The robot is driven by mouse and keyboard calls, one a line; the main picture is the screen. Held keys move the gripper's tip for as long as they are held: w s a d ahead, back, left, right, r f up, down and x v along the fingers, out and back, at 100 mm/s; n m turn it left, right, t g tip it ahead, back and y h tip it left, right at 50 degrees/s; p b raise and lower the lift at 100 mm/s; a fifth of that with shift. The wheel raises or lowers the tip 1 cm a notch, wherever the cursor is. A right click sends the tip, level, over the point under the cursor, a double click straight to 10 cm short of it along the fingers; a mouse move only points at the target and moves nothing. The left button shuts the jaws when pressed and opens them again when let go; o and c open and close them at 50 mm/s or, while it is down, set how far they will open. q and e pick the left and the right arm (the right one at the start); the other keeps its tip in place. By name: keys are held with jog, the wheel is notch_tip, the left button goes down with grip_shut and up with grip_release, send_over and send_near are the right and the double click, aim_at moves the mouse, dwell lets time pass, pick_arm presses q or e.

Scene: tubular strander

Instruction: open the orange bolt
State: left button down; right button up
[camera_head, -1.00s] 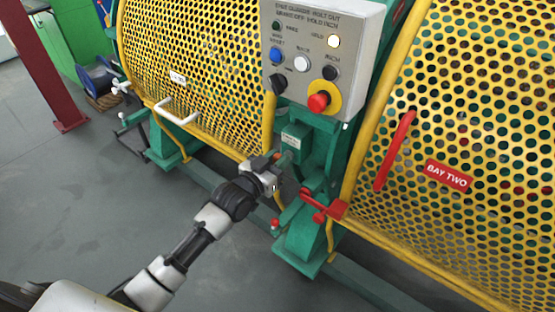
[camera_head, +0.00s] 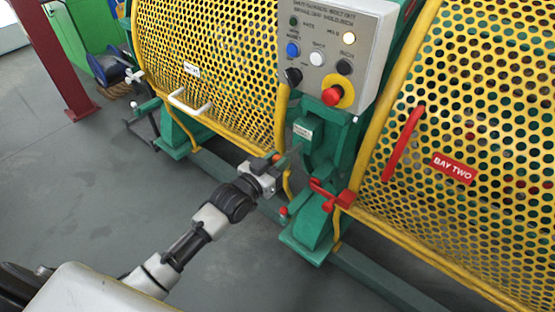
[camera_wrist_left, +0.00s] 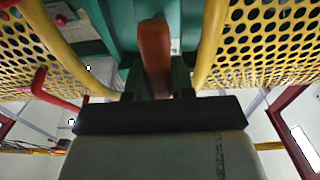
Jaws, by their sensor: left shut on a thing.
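In the left wrist view the orange handle (camera_wrist_left: 155,55) stands upright between the dark fingers. My left gripper (camera_head: 268,168) is shut on it; the fingers (camera_wrist_left: 155,85) show on both sides of the handle. The handle's lower end is hidden by the gripper. My right gripper is not in view.
A grey control panel (camera_head: 370,45) with a red stop button (camera_head: 332,96) hangs above. A red latch handle (camera_head: 332,194) sits right of the gripper. Perforated yellow guards (camera_head: 470,110) flank the post. Grey floor (camera_head: 70,190) is clear at left.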

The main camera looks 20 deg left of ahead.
pick_arm(q)
jog(key=c, duration=1)
grip_release()
jog(key=shift+o, duration=0.2)
jog(key=shift+s+a, duration=0.15)
jog(key=shift+s, duration=0.2)
jog(key=p+v, duration=0.1)
jog(key=v, duration=0.9)
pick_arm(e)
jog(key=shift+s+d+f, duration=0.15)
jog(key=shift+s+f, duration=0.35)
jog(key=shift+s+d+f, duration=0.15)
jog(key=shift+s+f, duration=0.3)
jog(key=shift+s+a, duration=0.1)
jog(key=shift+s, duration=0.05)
